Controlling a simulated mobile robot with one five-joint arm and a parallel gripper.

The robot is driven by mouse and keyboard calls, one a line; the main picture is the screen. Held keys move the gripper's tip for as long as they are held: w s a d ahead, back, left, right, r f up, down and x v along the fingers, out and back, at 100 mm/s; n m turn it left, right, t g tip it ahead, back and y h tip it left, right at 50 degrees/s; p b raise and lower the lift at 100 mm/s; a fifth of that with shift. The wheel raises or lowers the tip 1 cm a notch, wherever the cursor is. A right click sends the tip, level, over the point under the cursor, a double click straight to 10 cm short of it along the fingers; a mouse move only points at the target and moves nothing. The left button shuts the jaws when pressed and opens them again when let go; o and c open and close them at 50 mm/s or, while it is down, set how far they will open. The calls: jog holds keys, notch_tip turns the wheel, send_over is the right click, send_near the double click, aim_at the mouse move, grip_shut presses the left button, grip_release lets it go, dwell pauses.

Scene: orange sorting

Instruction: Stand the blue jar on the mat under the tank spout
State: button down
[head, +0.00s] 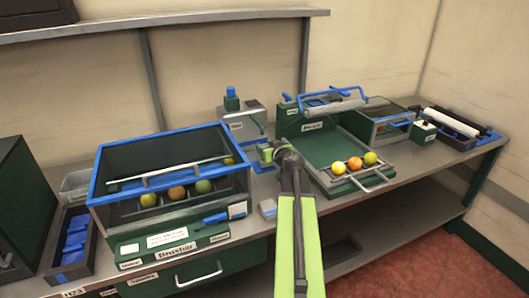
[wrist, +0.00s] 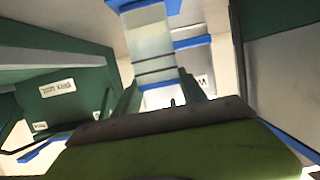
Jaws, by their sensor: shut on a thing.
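My gripper (head: 270,152) is at the back of the bench, in front of the grey tank (head: 243,123) with a green and blue top. The blue mat (head: 262,167) shows in part just below the gripper. In the head view my gripper and arm hide most of what is held. In the wrist view my gripper (wrist: 160,92) has its fingers shut around a pale body with blue ends, which I take as the blue jar (wrist: 150,50). I cannot tell whether the jar touches the mat.
A blue-rimmed brush machine (head: 165,130) with several fruits stands to the left. A green tray machine (head: 345,150) with a blue handle and fruits stands close on the right. Rollers (head: 450,122) sit at far right.

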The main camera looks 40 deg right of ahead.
jog(key=shift+w+a, duration=0.25)
jog(key=shift+w, duration=0.15)
jog(key=shift+s+f, duration=0.1)
jog(key=c, duration=0.6)
grip_release()
jog(key=shift+c, duration=0.2)
